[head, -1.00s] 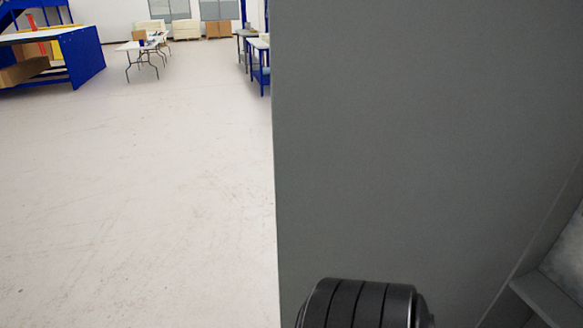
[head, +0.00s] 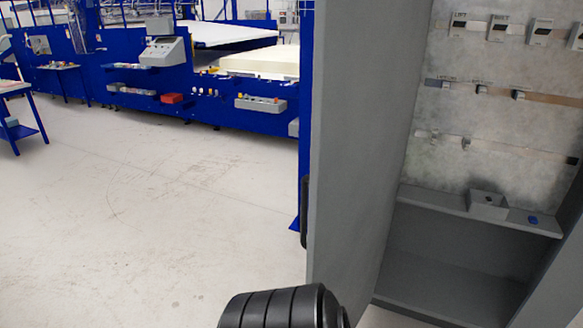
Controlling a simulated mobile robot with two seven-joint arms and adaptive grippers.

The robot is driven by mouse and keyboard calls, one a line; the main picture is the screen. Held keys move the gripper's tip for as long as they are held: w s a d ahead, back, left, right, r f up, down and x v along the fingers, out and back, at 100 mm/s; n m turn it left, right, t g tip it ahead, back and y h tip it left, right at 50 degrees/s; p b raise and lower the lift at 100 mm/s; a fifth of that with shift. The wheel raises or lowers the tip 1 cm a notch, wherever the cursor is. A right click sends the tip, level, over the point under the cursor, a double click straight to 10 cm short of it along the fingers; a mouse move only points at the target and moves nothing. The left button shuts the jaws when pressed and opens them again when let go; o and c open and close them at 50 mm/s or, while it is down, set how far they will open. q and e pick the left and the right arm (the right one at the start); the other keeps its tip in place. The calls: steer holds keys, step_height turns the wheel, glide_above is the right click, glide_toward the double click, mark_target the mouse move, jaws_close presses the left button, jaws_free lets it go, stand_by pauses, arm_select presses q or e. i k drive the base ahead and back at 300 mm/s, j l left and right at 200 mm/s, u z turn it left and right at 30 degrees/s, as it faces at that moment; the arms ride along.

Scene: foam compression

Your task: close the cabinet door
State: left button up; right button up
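The grey cabinet door (head: 355,150) stands open in the head view, seen at a steep angle just right of the middle. A dark handle (head: 304,212) shows at its left edge. To its right the cabinet (head: 440,250) is open, with its inside in view. A black ribbed part of my own arm (head: 280,308) shows at the bottom edge, in front of the door's lower part. I cannot tell whether it touches the door. Neither of my grippers is in view.
Inside the cabinet, breakers and switches line the back panel (head: 470,110), above a shelf (head: 430,199) with a small grey box (head: 487,204). A long blue machine (head: 215,110) stands at the back. The floor (head: 150,220) at left is clear.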

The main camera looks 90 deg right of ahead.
mark_target(368, 55)
steer(key=i+l+z, duration=0.1)
steer(key=z, duration=0.3)
steer(key=i+z, duration=0.55)
steer(key=z, duration=0.25)
steer(key=i+j+z, duration=0.1)
steer(key=i+z, duration=0.15)
steer(key=z, duration=0.15)
steer(key=i+j+z, duration=0.15)
steer(key=z, duration=0.25)
